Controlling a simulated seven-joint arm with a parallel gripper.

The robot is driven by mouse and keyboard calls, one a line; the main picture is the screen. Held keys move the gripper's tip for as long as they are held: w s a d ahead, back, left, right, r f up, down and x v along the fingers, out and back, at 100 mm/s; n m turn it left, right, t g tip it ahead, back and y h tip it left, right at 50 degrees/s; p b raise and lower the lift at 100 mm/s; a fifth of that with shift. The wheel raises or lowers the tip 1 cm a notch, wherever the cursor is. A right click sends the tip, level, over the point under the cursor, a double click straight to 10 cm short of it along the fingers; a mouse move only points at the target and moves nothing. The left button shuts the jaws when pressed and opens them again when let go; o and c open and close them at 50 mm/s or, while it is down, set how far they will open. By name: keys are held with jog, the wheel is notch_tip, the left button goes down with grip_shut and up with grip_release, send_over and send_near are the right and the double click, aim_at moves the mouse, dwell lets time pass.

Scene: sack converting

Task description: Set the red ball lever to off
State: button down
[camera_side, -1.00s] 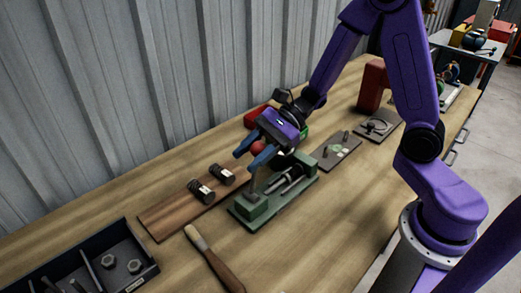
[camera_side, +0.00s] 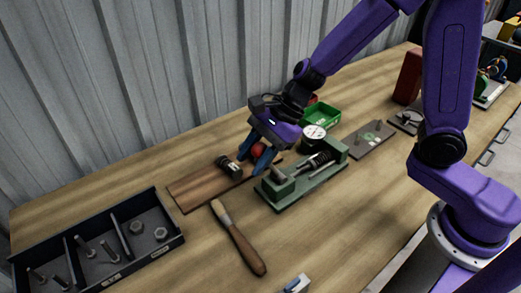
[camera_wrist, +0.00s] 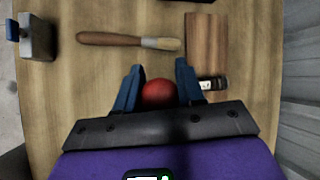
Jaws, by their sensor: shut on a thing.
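The red ball (camera_side: 258,150) of the lever sits between the blue fingers of my gripper (camera_side: 250,164). In the wrist view the red ball (camera_wrist: 159,92) shows with one finger on each side, and my gripper (camera_wrist: 158,68) is shut on it. The lever belongs to a green metal fixture (camera_side: 297,190) on the bench. The ball is over the left end of the fixture, near the dark wooden board. The lever's rod is mostly hidden by the fingers, and I see no off marking.
A brown board (camera_side: 190,190) with black cylinders lies left of the fixture. A wooden-handled brush (camera_side: 242,244) lies in front. A dark divided tray (camera_side: 170,222) holds bolts and nuts. A round gauge (camera_side: 313,131) and green bin (camera_side: 323,113) stand behind. The bench front is mostly clear.

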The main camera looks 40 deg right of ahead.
jog(key=shift+a+f, duration=0.75)
jog(key=shift+a, duration=0.1)
jog(key=shift+s+d+f, duration=0.1)
jog(key=shift+s+f, duration=0.05)
jog(key=c, duration=0.7)
grip_release()
jog(key=shift+r, duration=0.2)
jog(key=v, duration=1.7)
jog(key=shift+d, duration=0.15)
